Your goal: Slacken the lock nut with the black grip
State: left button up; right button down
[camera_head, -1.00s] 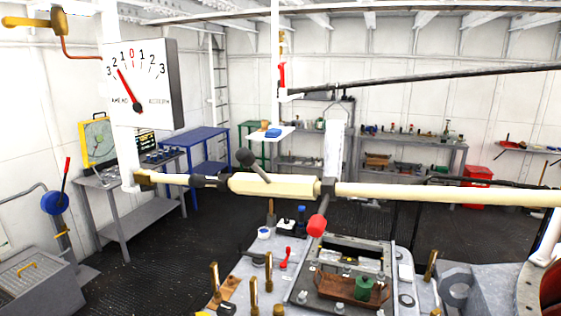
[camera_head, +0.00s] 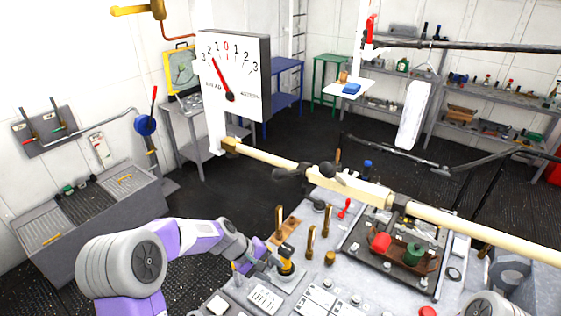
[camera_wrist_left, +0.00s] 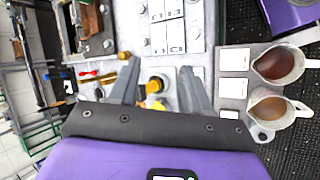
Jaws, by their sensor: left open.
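A cream rod (camera_head: 480,233) with a thicker turnbuckle sleeve (camera_head: 355,188) runs across the head view. My right gripper is not visible.
A dial board (camera_head: 233,75) with a red needle left of zero stands behind the rod's left end. Brass upright handles (camera_head: 311,242) rise from the panel right of my left gripper. Two brown-filled cups (camera_wrist_left: 278,64) show in the wrist view. The dark floor behind is open.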

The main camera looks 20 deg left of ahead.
aim_at(281, 174)
pick_arm(q)
notch_tip(281, 174, up, 19)
jog(key=w+a+t+h, duration=0.1)
jog(key=w+t+h, duration=0.1)
jog(key=h, duration=0.1)
jog(key=s+r+m+h, duration=0.15)
jog(key=s+r, duration=0.35)
jog(key=r, duration=0.7)
jog(key=s+r+m+h, duration=0.1)
jog(key=s+r+h, duration=0.3)
jog(key=r, duration=0.7)
jog(key=shift+y, duration=0.45)
jog(key=x, duration=0.6)
jog(key=shift+s+d+f, duration=0.15)
jog(key=shift+s+f, duration=0.05)
jog(key=shift+c, duration=0.5)
grip_shut()
